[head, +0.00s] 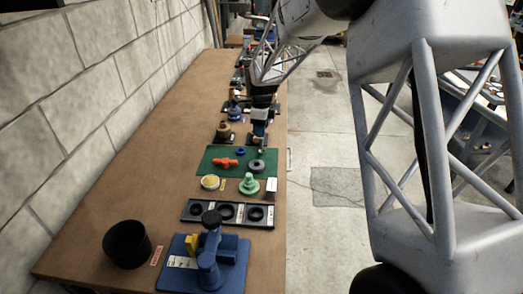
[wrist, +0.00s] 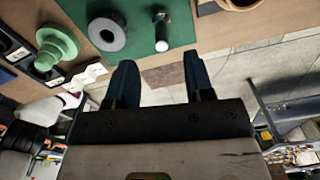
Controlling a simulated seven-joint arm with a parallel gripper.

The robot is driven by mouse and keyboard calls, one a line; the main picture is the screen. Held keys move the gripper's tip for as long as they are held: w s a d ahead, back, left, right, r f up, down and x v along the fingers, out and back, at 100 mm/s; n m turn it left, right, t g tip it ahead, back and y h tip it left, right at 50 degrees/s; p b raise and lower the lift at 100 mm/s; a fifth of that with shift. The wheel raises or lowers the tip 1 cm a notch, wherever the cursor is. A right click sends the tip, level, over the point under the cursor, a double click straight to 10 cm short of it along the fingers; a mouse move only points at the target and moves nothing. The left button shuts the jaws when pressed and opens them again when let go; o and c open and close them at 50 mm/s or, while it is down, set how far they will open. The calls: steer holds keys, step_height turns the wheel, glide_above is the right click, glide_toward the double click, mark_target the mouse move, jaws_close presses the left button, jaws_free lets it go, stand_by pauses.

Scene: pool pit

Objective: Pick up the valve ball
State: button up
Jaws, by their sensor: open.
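A green mat (head: 213,170) lies on the bench. On it are a dark grey round piece with a hole (head: 257,166) and a small upright pin-like piece (head: 261,153) with a pale rounded end. In the wrist view, the round piece (wrist: 107,33) is at upper left and the pin-like piece (wrist: 161,32) at upper middle. I cannot tell for sure which piece is the valve ball. My gripper (head: 259,129) is beyond the mat in the head view. In the wrist view, its fingers (wrist: 161,75) are apart and empty, with the mat ahead of them.
The mat also holds an orange-red fitting (head: 225,163) and a blue ring (head: 240,151). Nearer are a green stepped piece (head: 249,185), a yellow-filled dish (head: 210,182), a black tray (head: 188,212), a blue fixture (head: 210,265) and a black cup (head: 127,244). A block wall (head: 90,90) borders the left side.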

mark_target(261, 148)
stand_by(0.3)
steer(key=shift+f, duration=1.3)
steer(key=shift+w+f, duration=0.1)
steer(key=shift+f, duration=2.45)
jaws_close()
